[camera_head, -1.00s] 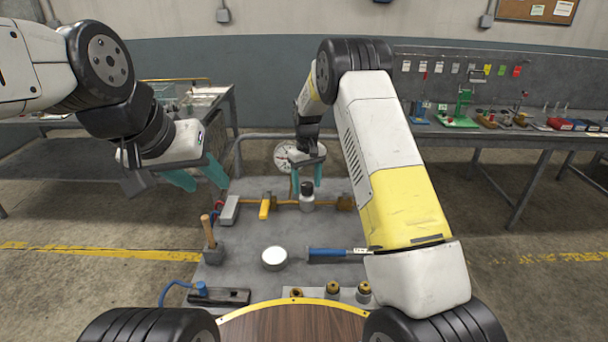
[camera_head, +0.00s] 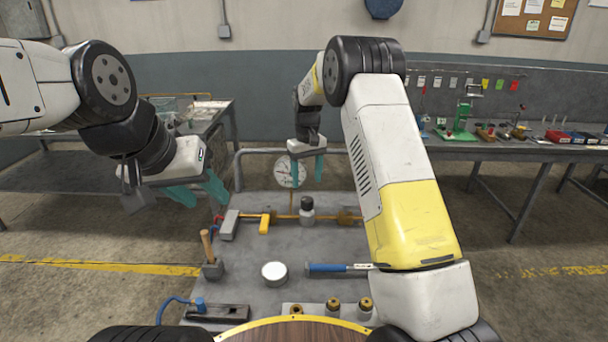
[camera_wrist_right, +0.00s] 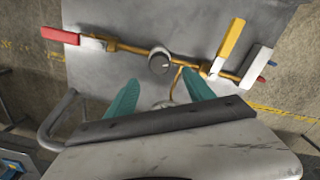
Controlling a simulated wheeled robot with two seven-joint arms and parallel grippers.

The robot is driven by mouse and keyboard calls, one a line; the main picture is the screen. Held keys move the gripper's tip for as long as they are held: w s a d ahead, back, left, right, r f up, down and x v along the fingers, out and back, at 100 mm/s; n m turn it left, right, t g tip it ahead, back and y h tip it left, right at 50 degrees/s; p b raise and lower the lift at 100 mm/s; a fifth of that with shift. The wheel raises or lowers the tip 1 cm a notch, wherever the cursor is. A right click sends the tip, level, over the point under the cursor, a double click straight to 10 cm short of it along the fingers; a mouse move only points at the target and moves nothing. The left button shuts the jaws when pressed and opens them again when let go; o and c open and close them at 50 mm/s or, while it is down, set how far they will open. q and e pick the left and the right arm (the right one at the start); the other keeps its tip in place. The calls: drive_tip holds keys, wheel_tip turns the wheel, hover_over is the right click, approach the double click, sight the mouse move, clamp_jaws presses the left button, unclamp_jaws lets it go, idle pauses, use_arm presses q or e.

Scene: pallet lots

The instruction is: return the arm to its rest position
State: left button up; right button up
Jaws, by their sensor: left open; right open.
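My right gripper (camera_head: 307,172) is open and empty, its teal fingers pointing down near the far edge of the grey cart top. My left gripper (camera_head: 198,193) is open and empty, held in the air left of the cart.
The grey cart top (camera_head: 240,270) carries a mallet (camera_head: 210,258), a white round tin (camera_head: 274,273), a blue-handled tool (camera_head: 338,268), a yellow-handled valve (camera_head: 265,223) and brass fittings (camera_head: 333,305). A workbench (camera_head: 500,150) stands right, another table (camera_head: 90,170) left.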

drive_tip(key=shift+r, duration=0.1)
drive_tip(key=s+d+r+m+t+y, duration=0.1)
drive_tip(key=s+d+r, duration=0.2)
drive_tip(key=s+r, duration=0.55)
drive_tip(key=s+d+r+m+t+y, duration=0.15)
drive_tip(key=s+d+r, duration=0.25)
drive_tip(key=s+r, duration=0.5)
drive_tip(key=s+d+r+m+t, duration=0.1)
drive_tip(key=s+d+t, duration=0.1)
drive_tip(key=s, duration=1.7)
drive_tip(key=shift+s+r+m+t, duration=0.2)
drive_tip(key=shift+m+t, duration=0.15)
drive_tip(key=shift+t, duration=0.5)
idle(1.6)
